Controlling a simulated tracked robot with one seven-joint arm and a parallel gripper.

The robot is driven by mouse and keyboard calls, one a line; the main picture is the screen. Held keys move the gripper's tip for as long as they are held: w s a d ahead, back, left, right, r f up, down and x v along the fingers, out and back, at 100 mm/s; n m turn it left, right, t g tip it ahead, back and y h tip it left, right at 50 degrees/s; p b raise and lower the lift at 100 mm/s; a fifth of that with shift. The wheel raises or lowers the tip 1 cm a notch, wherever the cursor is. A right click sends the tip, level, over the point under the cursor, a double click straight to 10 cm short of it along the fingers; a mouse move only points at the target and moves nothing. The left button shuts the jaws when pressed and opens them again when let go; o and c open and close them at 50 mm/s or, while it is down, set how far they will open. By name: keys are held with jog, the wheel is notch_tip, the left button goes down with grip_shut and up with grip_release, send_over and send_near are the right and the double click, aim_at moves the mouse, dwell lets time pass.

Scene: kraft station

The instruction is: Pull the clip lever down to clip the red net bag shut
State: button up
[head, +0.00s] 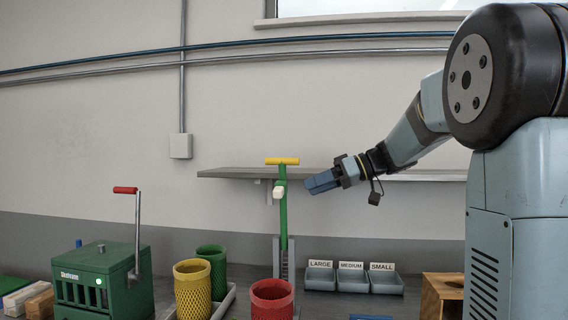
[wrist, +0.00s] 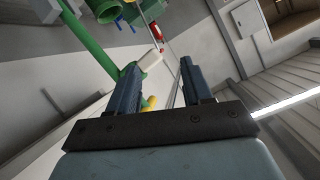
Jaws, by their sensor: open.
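A green clip stand (head: 284,225) rises upright behind the red net bag, with a yellow crossbar (head: 282,161) on top and a cream-white grip (head: 278,193) jutting from its upper part. The cream-white grip also shows in the wrist view (wrist: 151,60), just beyond the fingertips, with the green bar (wrist: 88,40) running beside it. The red net bag (head: 271,298) shows as an open mesh cylinder at the bottom of the head view. My gripper (head: 312,184) is right of the stand near the height of the white grip. Its blue fingers (wrist: 160,78) are apart and empty.
Yellow (head: 192,290) and green (head: 212,268) mesh cylinders stand left of the red one. A green box with a red-handled crank (head: 137,235) stands at left. Grey bins labelled LARGE, MEDIUM and SMALL (head: 352,280) stand right of the post. A wall shelf (head: 230,173) runs behind.

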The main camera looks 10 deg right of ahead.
aim_at(286, 161)
jog(key=w+d+r+n+t+y, duration=0.2)
jog(key=w+d+r+n+y, duration=0.25)
jog(key=w+d, duration=0.3)
jog(key=shift+m, duration=0.25)
jog(key=x, duration=1.4)
jog(key=shift+s+r, duration=0.1)
jog(key=shift+s, duration=0.05)
grip_shut()
